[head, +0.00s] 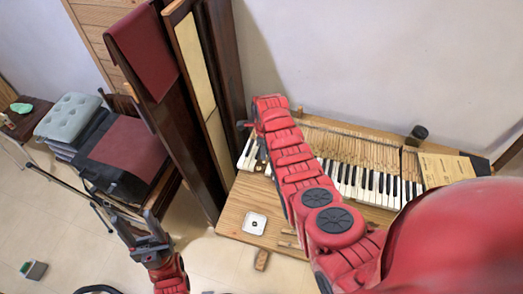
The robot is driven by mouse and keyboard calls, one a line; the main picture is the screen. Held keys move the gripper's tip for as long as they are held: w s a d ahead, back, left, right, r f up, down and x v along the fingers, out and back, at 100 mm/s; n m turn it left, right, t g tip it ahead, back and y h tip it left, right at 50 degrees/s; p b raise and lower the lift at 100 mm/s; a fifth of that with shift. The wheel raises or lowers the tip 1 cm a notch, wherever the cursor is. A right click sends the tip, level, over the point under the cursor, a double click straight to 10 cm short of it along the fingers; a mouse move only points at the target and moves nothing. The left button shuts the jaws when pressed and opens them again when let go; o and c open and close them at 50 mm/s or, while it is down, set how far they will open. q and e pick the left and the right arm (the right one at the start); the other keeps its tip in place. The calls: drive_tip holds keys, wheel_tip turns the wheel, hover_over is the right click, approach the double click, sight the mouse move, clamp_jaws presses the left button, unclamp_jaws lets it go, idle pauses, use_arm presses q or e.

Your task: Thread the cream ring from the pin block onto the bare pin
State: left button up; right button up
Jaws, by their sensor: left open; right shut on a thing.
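My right arm reaches across the piano keyboard (380,185), and its hand (262,112) is over the left end of the keys. The jaws are mostly hidden behind the arm. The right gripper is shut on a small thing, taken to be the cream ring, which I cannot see. Below that hand is a gap in the keys (257,163); the bare pin is too small to make out. A small white square piece (255,223) with a dark centre lies on the wooden front board; I cannot tell if it is the pin block. My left gripper (133,236) is open and empty, low at left.
Tall dark wooden panels (182,110) stand just left of the keyboard. A stool with a maroon cloth (128,144) and a grey cushion (68,116) are further left. A dark cup (417,135) stands behind the keys. A small block (262,260) lies at the board's front.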

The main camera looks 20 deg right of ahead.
drive_tip(key=shift+f+b, duration=0.5)
drive_tip(key=shift+f, duration=0.05)
wheel_tip(320, 180, down, 6)
drive_tip(key=b, duration=0.5)
drive_tip(key=shift+f, duration=0.2)
drive_tip(key=shift+f+b, duration=1.05)
drive_tip(key=shift+f, duration=0.1)
idle(1.7)
drive_tip(key=o, duration=0.3)
idle(0.4)
drive_tip(key=shift+r, duration=0.1)
